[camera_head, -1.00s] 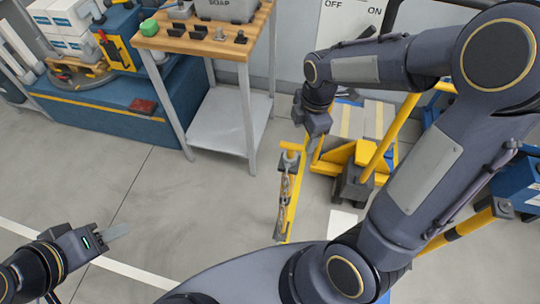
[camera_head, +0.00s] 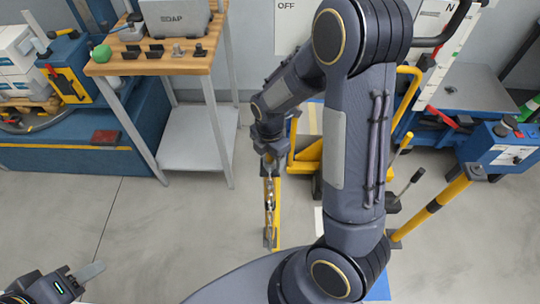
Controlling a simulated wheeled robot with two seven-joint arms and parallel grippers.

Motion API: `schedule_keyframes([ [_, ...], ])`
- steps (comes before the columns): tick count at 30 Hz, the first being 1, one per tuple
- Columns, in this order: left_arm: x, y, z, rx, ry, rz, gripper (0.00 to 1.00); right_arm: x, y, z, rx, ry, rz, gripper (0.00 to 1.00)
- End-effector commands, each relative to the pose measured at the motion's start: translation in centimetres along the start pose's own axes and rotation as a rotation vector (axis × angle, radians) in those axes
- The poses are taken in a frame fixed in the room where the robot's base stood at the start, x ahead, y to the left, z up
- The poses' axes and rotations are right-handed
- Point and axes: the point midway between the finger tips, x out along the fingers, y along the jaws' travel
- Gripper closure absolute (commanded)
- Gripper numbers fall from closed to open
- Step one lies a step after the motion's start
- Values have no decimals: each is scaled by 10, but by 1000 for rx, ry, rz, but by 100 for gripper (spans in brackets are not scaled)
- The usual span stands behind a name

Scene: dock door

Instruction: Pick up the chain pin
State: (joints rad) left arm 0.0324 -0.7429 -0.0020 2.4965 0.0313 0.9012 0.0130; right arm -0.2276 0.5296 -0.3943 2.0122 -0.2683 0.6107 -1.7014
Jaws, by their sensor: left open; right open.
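A yellow upright bar (camera_head: 277,226) stands in the middle of the head view, with a grey metal chain (camera_head: 268,201) hanging along it. I cannot make out the chain pin as a separate piece; the top of the bar and chain is partly hidden by my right gripper. My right gripper (camera_head: 268,158) is open and points down right at the top of the chain. I cannot tell whether it touches anything. My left gripper (camera_head: 88,274) is open and empty, low over the floor at the far left.
A yellow pallet truck (camera_head: 308,152) is behind my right arm. A blue machine (camera_head: 498,148) with a yellow-black bar stands at right. Floor at left is clear.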

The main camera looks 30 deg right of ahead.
Motion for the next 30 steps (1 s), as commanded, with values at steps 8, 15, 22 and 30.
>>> schedule_keyframes([
  [8, 0, 0, 0, 0, 0, 0, 56, 3, 0, 0, 1, 0, 0, 37],
  [15, 0, 0, 0, 0, 0, 0, 56, 2, 0, 0, 1, 0, 0, 69],
  [22, 0, 0, 0, 0, 0, 0, 56, 2, 0, 0, 0, 0, 1, 89],
  [30, -1, 0, 0, 0, 0, 0, 56, -3, 1, 0, 0, 0, 3, 89],
])
